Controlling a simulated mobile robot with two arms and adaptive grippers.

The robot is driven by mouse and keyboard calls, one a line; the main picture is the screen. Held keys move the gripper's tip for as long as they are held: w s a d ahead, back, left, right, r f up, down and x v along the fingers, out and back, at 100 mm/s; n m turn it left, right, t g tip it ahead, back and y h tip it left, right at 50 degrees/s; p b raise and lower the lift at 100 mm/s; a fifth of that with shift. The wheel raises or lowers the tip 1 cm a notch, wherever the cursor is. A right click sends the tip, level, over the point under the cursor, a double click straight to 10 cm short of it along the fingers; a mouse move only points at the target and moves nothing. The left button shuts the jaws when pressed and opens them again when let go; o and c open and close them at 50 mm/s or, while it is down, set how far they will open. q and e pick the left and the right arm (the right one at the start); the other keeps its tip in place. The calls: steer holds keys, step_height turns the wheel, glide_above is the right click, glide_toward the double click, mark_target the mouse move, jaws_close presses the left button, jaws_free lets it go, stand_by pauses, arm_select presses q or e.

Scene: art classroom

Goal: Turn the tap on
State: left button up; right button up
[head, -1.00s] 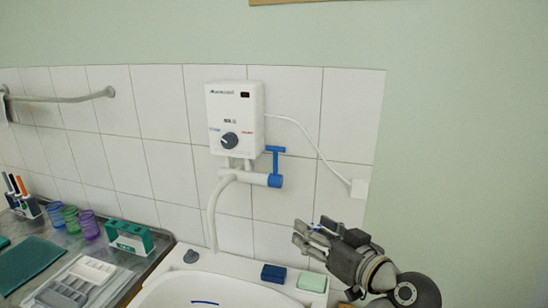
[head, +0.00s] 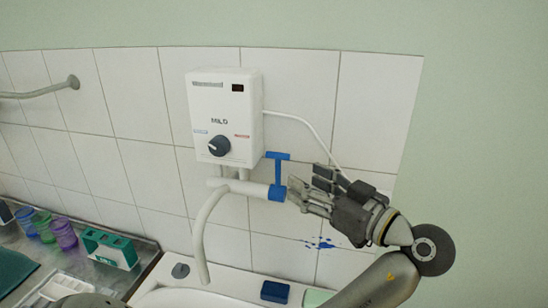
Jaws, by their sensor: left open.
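The tap is a white pipe (head: 245,187) with a spout curving down over the sink, under a white water heater box (head: 224,117) on the tiled wall. Its blue T-shaped handle (head: 278,172) stands upright at the right end of the pipe. My left gripper (head: 301,183) is just right of the handle in the picture, fingers pointing left towards it. It is open and empty. I cannot tell whether a fingertip touches the handle. No water shows at the spout. My right gripper is not in view.
The white sink (head: 155,296) is below, with a dark blue block (head: 275,291) on its rim. Coloured cups (head: 62,233) and a green holder (head: 108,248) stand at left. A white cable (head: 305,128) runs right from the heater. Blue splashes (head: 320,244) mark the tiles.

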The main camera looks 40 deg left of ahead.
mark_target(279, 167)
arm_select(q)
steer(key=a+p, duration=0.1)
steer(key=a, duration=0.2)
steer(key=a+p, duration=0.1)
steer(key=a, duration=0.2)
steer(key=a+p, duration=0.2)
steer(key=a, duration=0.1)
steer(key=shift+w+r, duration=0.1)
steer(key=shift+r, duration=0.15)
steer(key=shift+a, duration=0.1)
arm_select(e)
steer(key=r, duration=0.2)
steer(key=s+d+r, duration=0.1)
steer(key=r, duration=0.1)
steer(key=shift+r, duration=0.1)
arm_select(q)
steer(key=shift+c, duration=0.4)
